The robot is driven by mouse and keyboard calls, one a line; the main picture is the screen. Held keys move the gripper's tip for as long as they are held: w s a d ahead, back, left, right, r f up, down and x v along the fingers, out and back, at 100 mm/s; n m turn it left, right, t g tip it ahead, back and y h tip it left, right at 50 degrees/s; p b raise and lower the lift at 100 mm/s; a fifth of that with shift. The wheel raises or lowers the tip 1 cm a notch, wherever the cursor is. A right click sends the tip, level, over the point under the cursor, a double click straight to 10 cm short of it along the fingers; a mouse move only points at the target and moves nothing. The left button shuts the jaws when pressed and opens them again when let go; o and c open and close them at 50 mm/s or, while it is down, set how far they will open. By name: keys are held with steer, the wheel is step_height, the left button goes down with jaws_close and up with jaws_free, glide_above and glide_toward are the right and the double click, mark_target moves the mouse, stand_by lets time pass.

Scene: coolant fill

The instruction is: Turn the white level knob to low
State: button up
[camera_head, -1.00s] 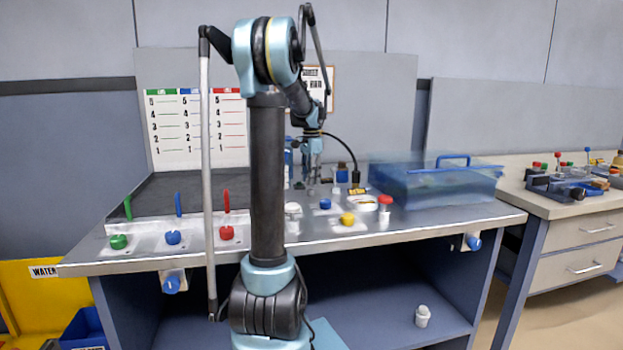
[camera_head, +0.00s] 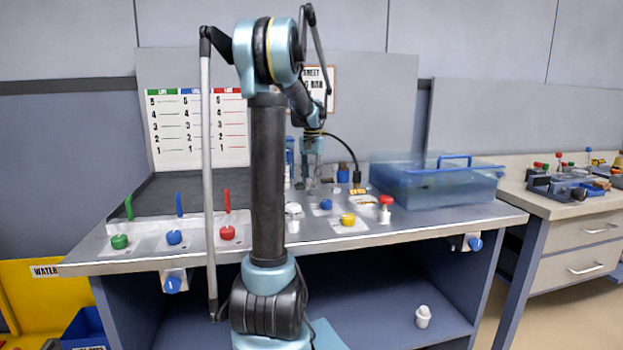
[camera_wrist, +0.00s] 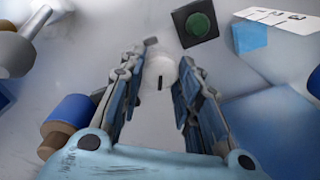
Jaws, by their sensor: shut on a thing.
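My gripper (camera_wrist: 168,64) points down at the bench, with its two fingers on either side of a pale white round knob (camera_wrist: 163,74). The knob has a short dark mark on its near side. The fingers are shut on it. The head view shows my gripper (camera_head: 313,180) low over the middle of the bench, behind my arm column. The knob between the fingers is too small to make out there. The direction its mark points to as a level cannot be read.
A green button on a black square (camera_wrist: 196,22) sits just beyond the fingers. A blue-and-brown cylinder (camera_wrist: 70,122) stands close on the left. In the head view a translucent blue tank (camera_head: 430,185) and a red-topped button (camera_head: 385,201) are to the right. Blue (camera_head: 326,204) and yellow (camera_head: 348,219) knobs are nearer.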

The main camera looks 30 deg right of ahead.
steer(key=shift+a, duration=0.1)
stand_by(0.3)
steer(key=o, duration=1.1)
steer(key=shift+c, duration=0.2)
steer(key=shift+r, duration=0.5)
step_height(320, 180, up, 11)
